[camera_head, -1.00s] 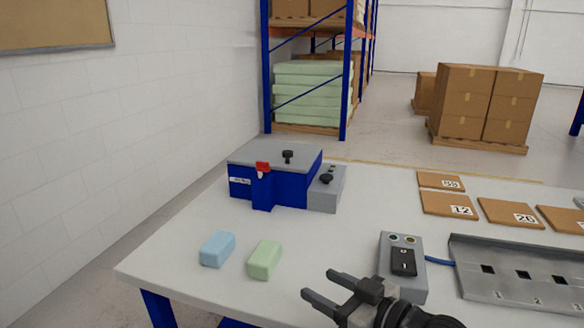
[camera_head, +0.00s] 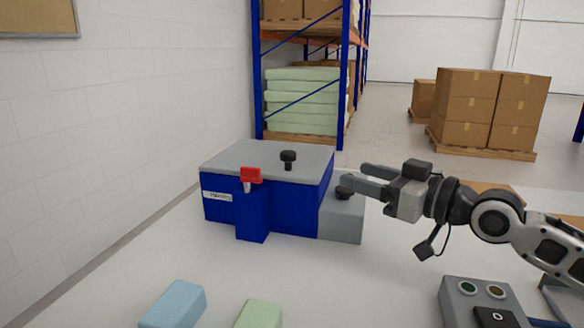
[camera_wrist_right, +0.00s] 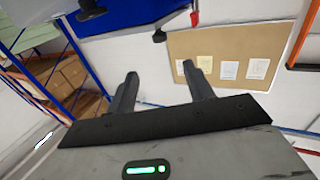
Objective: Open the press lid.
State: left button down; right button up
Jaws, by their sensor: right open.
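The press is a blue box (camera_head: 295,205) with a flat grey lid (camera_head: 262,158) that lies shut on top. A black knob (camera_head: 288,158) stands on the lid. A red-topped latch (camera_head: 251,175) sits on the front face. My right gripper (camera_head: 352,175) is open and empty, just right of the press, its fingers pointing left, overlapping the press's grey side box (camera_head: 342,218) in the picture. I cannot tell whether it touches anything. In the right wrist view the two fingers (camera_wrist_right: 161,88) are apart with nothing between them, and a blue part of the press (camera_wrist_right: 130,15) shows at the top.
A blue foam block (camera_head: 173,305) and a green foam block (camera_head: 260,315) lie on the white table in front of the press. A grey control box (camera_head: 480,305) stands at the lower right. The table between the press and the control box is clear.

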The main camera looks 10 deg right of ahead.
aim_at(295, 154)
jog(key=x, duration=1.4)
jog(key=shift+w+a+p, duration=0.2)
jog(key=shift+p, duration=0.1)
jog(key=shift+w+a, duration=0.4)
jog(key=shift+w, duration=0.1)
grip_shut()
jog(key=shift+r, duration=0.15)
